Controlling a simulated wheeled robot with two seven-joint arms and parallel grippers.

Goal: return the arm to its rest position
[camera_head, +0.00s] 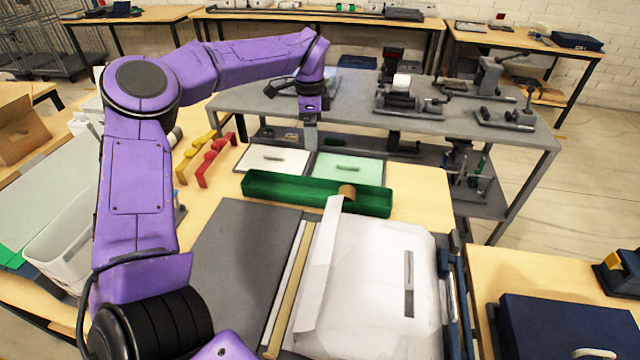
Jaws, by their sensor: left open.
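My left arm comes in from the left as a purple arm, rises and bends across to the centre. My left gripper (310,132) points down above the far side of the near table, near the white tray (260,168) and the green tray (350,176). It is open, and I see nothing held in it. Its exact height above the trays is hard to tell. My right gripper is not in view.
A green bin (290,190) with a brown roll (347,192) lies before the trays. A large white bag (375,285) lies nearer, beside a dark grey board (240,265). Red and yellow handles (205,160) lie at left. A grey bench (450,120) with tools stands behind.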

